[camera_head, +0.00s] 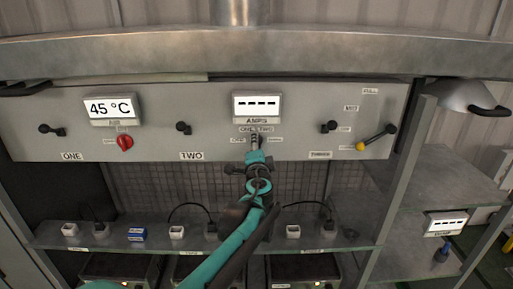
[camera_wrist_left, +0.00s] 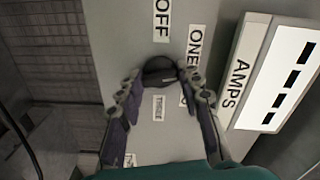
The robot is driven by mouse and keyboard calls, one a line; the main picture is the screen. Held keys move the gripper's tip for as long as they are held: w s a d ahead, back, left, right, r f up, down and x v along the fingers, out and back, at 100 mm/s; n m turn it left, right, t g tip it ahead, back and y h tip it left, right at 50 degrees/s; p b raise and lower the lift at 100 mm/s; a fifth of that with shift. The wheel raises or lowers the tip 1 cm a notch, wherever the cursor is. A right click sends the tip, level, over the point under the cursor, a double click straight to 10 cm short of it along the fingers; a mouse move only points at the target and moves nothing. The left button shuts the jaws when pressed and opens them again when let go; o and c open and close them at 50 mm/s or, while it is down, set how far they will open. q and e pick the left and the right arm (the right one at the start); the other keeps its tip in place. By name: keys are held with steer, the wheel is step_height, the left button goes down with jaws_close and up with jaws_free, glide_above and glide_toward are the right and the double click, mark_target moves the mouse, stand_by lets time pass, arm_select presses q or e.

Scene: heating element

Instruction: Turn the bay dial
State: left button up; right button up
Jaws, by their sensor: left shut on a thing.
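The bay dial (camera_wrist_left: 159,70) is a dark round knob on the grey panel, with OFF, ONE and other labels around it. A thin light line shows on its face, but I cannot tell which label it marks. In the head view the dial lies just below the AMPS display (camera_head: 257,106), which reads dashes; the display also shows in the wrist view (camera_wrist_left: 284,78). My left gripper (camera_head: 255,146) reaches up to the panel and is shut on the dial, one finger on each side of it (camera_wrist_left: 160,84). The fingers partly hide the dial in the head view. My right gripper is out of view.
A red knob (camera_head: 125,142) sits below the 45 °C display (camera_head: 111,107). Several dark hooks or levers and a yellow-tipped lever (camera_head: 377,138) line the panel. A shelf (camera_head: 370,240) below carries small white blocks, a blue block (camera_head: 137,234) and black cables.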

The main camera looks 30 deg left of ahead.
arm_select(q)
steer(key=shift+f+m+b, duration=0.1)
steer(key=shift+m+b, duration=0.9)
steer(key=shift+m, duration=3.3)
steer(key=o, duration=1.2)
steer(key=shift+d, duration=0.1)
steer(key=shift+c, duration=0.2)
steer(key=shift+s, duration=0.1)
steer(key=v, duration=1.2)
